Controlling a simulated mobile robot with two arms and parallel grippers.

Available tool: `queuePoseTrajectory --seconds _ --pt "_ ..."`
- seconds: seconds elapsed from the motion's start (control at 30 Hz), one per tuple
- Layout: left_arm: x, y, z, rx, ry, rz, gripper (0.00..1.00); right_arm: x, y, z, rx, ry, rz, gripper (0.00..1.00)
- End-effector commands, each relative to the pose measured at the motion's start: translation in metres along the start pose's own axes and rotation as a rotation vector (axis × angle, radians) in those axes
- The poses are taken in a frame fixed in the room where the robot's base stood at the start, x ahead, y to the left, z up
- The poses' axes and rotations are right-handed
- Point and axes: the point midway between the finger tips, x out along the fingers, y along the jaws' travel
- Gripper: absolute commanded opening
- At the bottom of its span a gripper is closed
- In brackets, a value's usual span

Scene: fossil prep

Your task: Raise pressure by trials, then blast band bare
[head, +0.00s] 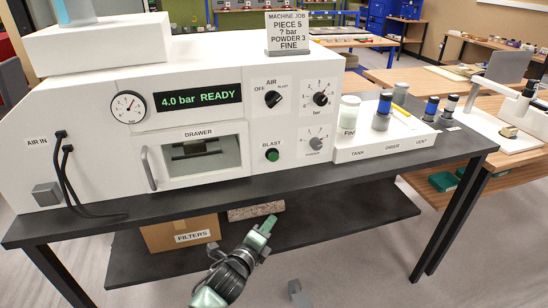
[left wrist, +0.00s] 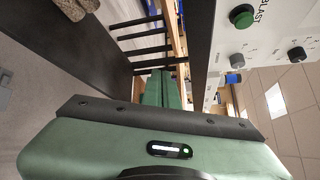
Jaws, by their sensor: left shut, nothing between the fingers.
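The blasting machine (head: 90,110) stands on a dark bench. Its display (head: 200,98) reads 4.0 bar READY beside a round gauge (head: 128,107). The air switch (head: 273,99), bar knob (head: 320,99), lower grey knob (head: 316,143) and green BLAST button (head: 272,155) are on the front; the button also shows in the left wrist view (left wrist: 241,15). The drawer (head: 150,167) is closed, with a dark piece (head: 195,148) behind its window. The job card (head: 287,33) reads PIECE 5, ? bar, POWDER 3, FINE. My left gripper (head: 268,225) is shut and empty, below and in front of the bench edge.
A white tray (head: 365,152) labelled TANK, DRIER, VENT holds a FINE jar (head: 349,112) and a blue-banded cylinder (head: 382,110). A FILTERS box (head: 180,232) sits on the lower shelf (head: 350,220). Black hoses (head: 70,180) lie at the left. Floor in front is mostly clear.

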Motion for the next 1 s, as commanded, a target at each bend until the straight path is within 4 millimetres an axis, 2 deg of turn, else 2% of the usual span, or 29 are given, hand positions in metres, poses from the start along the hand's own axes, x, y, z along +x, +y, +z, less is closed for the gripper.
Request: queuePoseTrajectory --seconds 0.03,0.1,0.2,0.33,0.53,0.87,1.0 --pt "0.002 -0.026 0.004 0.058 -0.003 -0.044 0.00 -0.001 0.000 0.000 0.000 0.000 0.000 0.53" --pt "0.003 -0.056 0.007 0.139 -0.007 -0.096 0.00 -0.002 0.000 0.000 0.000 0.000 0.000 0.53" --pt "0.003 -0.092 0.010 0.236 -0.018 -0.158 0.00 -0.003 0.000 0.000 0.000 0.000 0.000 0.53" --pt "0.001 -0.124 0.012 0.323 -0.030 -0.213 0.00 -0.004 0.000 0.000 0.000 0.000 0.000 0.53" --pt "-0.001 -0.140 0.012 0.372 -0.039 -0.242 0.00 -0.004 0.000 0.000 0.000 0.000 0.000 0.53" --pt "-0.001 -0.140 0.013 0.371 -0.039 -0.242 0.00 -0.004 0.000 0.000 0.000 0.000 0.000 0.53" --pt "0.006 -0.138 0.017 0.373 -0.039 -0.242 0.00 -0.001 0.000 0.000 0.000 0.000 0.000 0.53"
